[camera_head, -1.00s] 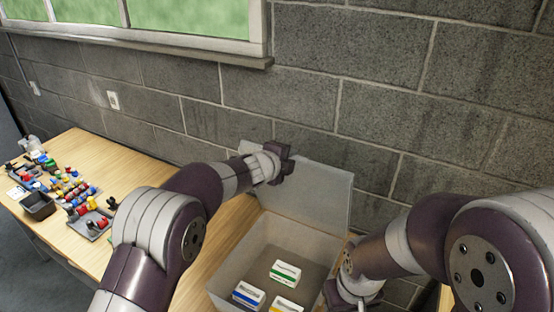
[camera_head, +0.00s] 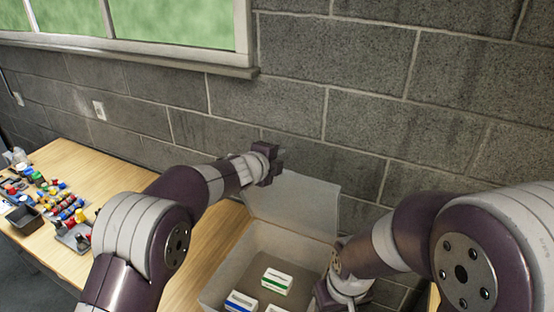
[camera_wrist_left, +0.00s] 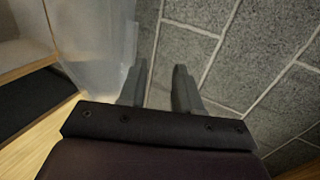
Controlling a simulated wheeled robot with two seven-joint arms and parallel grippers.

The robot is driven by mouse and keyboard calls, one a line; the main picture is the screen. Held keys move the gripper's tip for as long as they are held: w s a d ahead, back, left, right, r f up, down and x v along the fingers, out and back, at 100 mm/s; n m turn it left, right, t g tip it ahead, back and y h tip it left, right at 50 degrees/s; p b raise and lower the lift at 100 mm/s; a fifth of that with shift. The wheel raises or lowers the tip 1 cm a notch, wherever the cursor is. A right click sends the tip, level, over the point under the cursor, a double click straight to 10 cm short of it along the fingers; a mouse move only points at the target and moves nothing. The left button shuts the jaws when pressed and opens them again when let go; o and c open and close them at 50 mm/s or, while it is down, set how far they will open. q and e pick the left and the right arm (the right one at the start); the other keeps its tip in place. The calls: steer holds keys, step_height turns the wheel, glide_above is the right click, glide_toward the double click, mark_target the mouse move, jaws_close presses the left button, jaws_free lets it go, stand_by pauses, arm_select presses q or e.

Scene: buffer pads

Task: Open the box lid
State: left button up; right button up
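The light grey box (camera_head: 222,275) stands open on the table in the head view. Its lid (camera_head: 300,200) is raised at the back and leans toward the block wall. My left gripper (camera_head: 272,160) is at the lid's upper left corner. In the left wrist view its two fingers (camera_wrist_left: 158,88) are apart with only wall showing between them. The translucent lid (camera_wrist_left: 95,60) is beside and behind the left finger there; I cannot tell if they touch. My right gripper (camera_head: 342,292) is low at the box's right side, its fingers hidden or cut off.
Inside the box lie white cartons, one with a green stripe (camera_head: 277,281) and one with a blue stripe (camera_head: 241,301). Coloured parts (camera_head: 66,205) and a dark bin (camera_head: 24,219) are on the table's left. The block wall (camera_head: 300,110) is close behind. Table left of the box is clear.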

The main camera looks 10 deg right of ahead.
arm_select(q)
step_height(320, 180, up, 11)
steer(key=s+a+p, duration=0.2)
steer(key=s+p, duration=0.1)
steer(key=p, duration=0.3)
stand_by(0.3)
steer(key=shift+w, duration=0.1)
steer(key=b+v, duration=0.1)
steer(key=v, duration=1.1)
steer(key=shift+s+a+r, duration=0.15)
steer(key=shift+s+a, duration=0.1)
steer(key=shift+a, duration=0.05)
steer(key=shift+w, duration=0.1)
